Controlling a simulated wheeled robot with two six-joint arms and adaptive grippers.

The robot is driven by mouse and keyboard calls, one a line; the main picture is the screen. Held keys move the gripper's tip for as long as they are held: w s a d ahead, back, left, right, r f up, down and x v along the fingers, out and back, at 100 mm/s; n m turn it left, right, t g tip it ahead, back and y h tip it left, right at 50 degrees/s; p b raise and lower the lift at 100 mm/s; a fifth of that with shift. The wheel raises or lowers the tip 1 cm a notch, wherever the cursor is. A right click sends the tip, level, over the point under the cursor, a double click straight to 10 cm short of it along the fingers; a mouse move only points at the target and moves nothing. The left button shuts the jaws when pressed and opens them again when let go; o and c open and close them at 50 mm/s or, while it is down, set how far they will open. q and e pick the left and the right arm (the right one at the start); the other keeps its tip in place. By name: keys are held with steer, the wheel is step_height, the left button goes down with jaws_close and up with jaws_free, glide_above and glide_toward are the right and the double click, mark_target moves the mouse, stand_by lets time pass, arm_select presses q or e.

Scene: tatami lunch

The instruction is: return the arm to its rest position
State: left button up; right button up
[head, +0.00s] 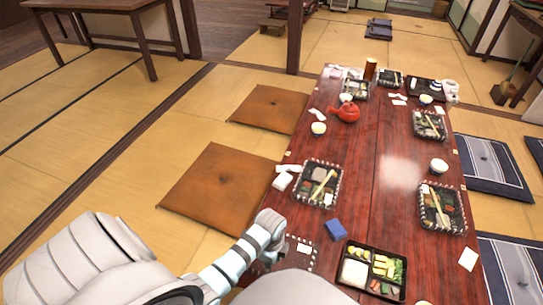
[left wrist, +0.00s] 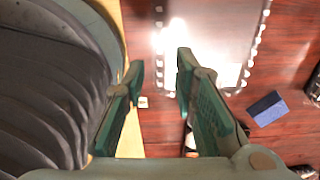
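My left arm (head: 240,252) reaches in from the lower left over the table's near left edge in the head view. Its fingers are hidden there. In the left wrist view my left gripper (left wrist: 160,66) has its two green fingers apart, with nothing held between them. Below it are the table edge and a dark-bordered mat (left wrist: 222,72), which shines with glare. My right gripper is in neither view.
The long red-brown table (head: 372,215) carries lunch trays, cups and a red teapot (head: 346,112). A blue box (head: 335,230) lies near my left arm; an open bento (head: 353,272) is to its right. Brown cushions (head: 215,188) lie left of the table.

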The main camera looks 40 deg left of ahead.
arm_select(q)
steer(key=s+r+n+t+y, duration=0.1)
steer(key=s+r+n+t, duration=0.3)
steer(key=s+r+n, duration=0.85)
step_height(320, 180, down, 19)
steer(key=s+a+n+g, duration=0.1)
steer(key=a+g, duration=0.1)
steer(key=s+a+f, duration=0.1)
steer(key=s+f, duration=1.1)
steer(key=s, duration=0.2)
step_height(320, 180, up, 14)
steer(key=d+p, duration=0.1)
steer(key=p, duration=1.4)
steer(key=shift+r+n+g, duration=0.15)
steer(key=shift+n+g, duration=0.2)
steer(key=shift+g, duration=0.05)
